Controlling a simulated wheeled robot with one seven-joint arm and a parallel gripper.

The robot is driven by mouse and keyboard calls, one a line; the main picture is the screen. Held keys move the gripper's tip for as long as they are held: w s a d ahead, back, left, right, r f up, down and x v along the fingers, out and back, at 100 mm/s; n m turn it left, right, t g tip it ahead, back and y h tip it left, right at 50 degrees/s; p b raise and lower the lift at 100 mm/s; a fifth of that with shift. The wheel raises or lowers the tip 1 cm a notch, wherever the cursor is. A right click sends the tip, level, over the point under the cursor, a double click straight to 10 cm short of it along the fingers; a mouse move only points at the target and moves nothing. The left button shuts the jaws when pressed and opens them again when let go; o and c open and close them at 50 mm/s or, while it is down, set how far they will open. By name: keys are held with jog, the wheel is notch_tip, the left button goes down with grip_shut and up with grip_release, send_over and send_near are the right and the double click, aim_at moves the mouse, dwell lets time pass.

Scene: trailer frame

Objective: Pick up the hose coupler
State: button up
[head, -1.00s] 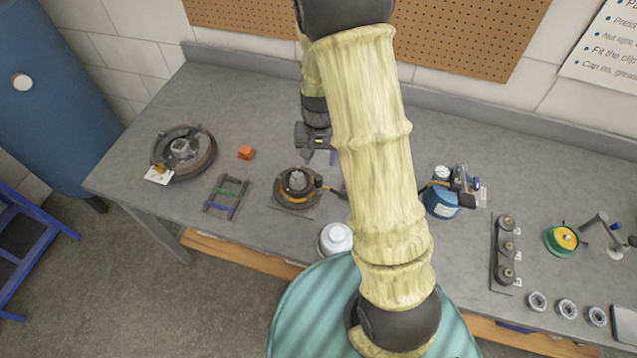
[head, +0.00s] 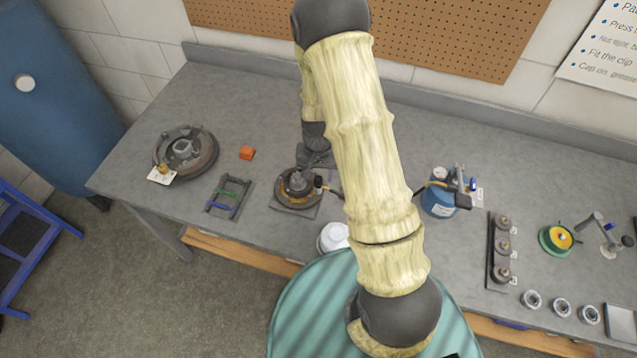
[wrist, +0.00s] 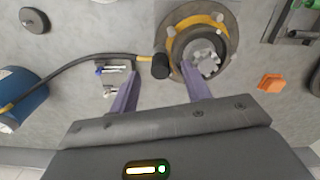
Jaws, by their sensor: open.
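The hose coupler (wrist: 160,66) is a short black cylinder with a yellow band, at the end of a dark hose (wrist: 85,60). In the wrist view it lies beside the hub assembly (wrist: 203,52), between my two purple fingertips as pictured. I cannot tell whether the fingers are level with it or above it. My gripper (wrist: 160,70) is open and holds nothing. In the head view the coupler (head: 318,182) shows small at the right edge of the hub assembly (head: 297,187), just below my dark gripper body. My arm hides part of the hose.
The hose runs to a blue tank (head: 440,197). An orange block (head: 247,153), a dark rack (head: 229,197), a drum (head: 186,151) and a white container (head: 333,236) stand near. A small metal fitting (wrist: 113,75) lies by the left finger.

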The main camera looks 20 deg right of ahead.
aim_at(322, 186)
jog(key=shift+f+p, duration=0.35)
jog(key=shift+f, duration=1.1)
grip_shut()
